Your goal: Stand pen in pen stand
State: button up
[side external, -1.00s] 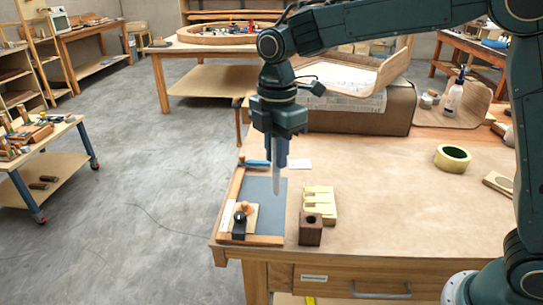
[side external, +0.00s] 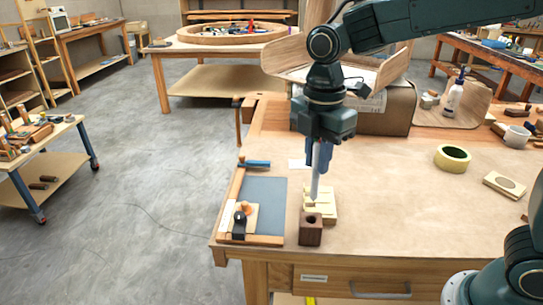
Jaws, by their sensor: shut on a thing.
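The pen (side external: 315,182) is a slim pale grey stick, held upright with its lower end pointing down. My gripper (side external: 319,162) is shut on its upper part. The pen stand (side external: 311,231) is a small dark brown wooden block with a round hole in its top, near the front edge of the table. The pen's lower tip appears above and slightly behind the stand, in front of the light wooden block; the exact gap cannot be told from this one view.
A notched light wooden block (side external: 325,203) sits right behind the stand. A blue-grey mat (side external: 264,191) in a wooden frame lies to the left, with a small plane-like tool (side external: 240,220). A tape roll (side external: 452,158) and a cardboard box (side external: 392,110) are farther off.

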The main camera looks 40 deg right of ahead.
aim_at(313, 198)
jog(key=shift+f, duration=1.75)
jog(key=shift+f, duration=3.55)
dwell(1.8)
jog(key=o, duration=1.1)
jog(key=shift+r, duration=0.15)
